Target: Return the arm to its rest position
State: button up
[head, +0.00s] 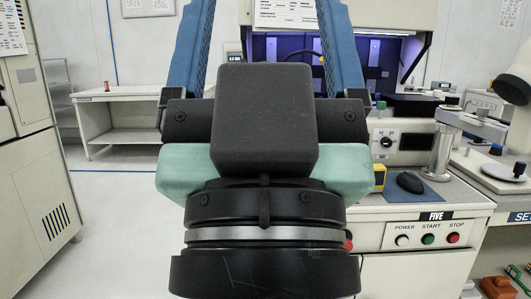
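My gripper (266,22) fills the middle of the head view, seen from behind. It has a black round wrist with a silver ring, a dark block, mint-green sides and two blue fingers. The fingers stand well apart and point away from me and up. Their tips run out of the top of the picture. No object shows in the visible part of the gap between them. The rest of the arm is out of view.
A workstation marked FIVE (436,216) stands close on the right, with a black mouse (410,182) and a microscope (511,90). A purple-lit bay (385,50) lies behind my gripper. A beige cabinet (35,150) is at left, a white bench (118,94) farther back. Left floor is clear.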

notch_tip(320, 180, up, 28)
jog(key=p, duration=2.6)
jog(key=shift+r, duration=0.2)
jog(key=shift+f, duration=0.1)
